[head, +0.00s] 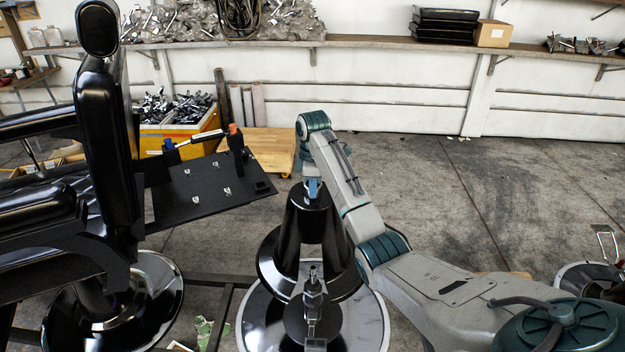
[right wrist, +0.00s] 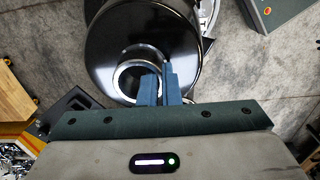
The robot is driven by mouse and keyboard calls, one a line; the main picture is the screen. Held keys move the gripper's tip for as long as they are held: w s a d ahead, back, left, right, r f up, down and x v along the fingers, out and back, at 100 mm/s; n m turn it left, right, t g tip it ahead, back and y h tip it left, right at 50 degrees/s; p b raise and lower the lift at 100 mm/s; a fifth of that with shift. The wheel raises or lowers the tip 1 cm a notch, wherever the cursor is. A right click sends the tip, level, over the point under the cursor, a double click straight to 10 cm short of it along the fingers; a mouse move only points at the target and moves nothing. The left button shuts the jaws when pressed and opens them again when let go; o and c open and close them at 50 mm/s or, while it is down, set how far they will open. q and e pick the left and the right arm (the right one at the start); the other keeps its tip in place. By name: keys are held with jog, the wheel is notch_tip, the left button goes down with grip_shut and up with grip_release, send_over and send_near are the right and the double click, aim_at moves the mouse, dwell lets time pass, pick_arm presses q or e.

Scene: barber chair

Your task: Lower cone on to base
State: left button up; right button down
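The cone (head: 312,220) is a glossy black, flared tube, narrow end up, near the middle of the head view. My right gripper (head: 313,190) comes from above and is shut on the cone's upper rim. In the right wrist view the blue fingers (right wrist: 161,86) pinch the rim beside the cone's round opening (right wrist: 138,80). The base (head: 255,322) is a wide, pale round disc at the bottom of the head view, partly hidden by the cone. A dark post with a round plate (head: 312,318) shows in front of the cone. My left gripper is out of view.
A black chair assembly (head: 105,160) with a chrome round foot (head: 160,300) stands at left. A black plate (head: 210,185) with small brackets juts toward the cone. A dark frame rail (head: 225,282) runs low. Open floor (head: 440,180) lies behind my right arm.

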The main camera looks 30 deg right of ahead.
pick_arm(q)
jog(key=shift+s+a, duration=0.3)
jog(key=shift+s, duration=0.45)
pick_arm(e)
jog(key=shift+s+r, duration=0.15)
jog(key=shift+r, duration=0.1)
jog(key=shift+f, duration=0.1)
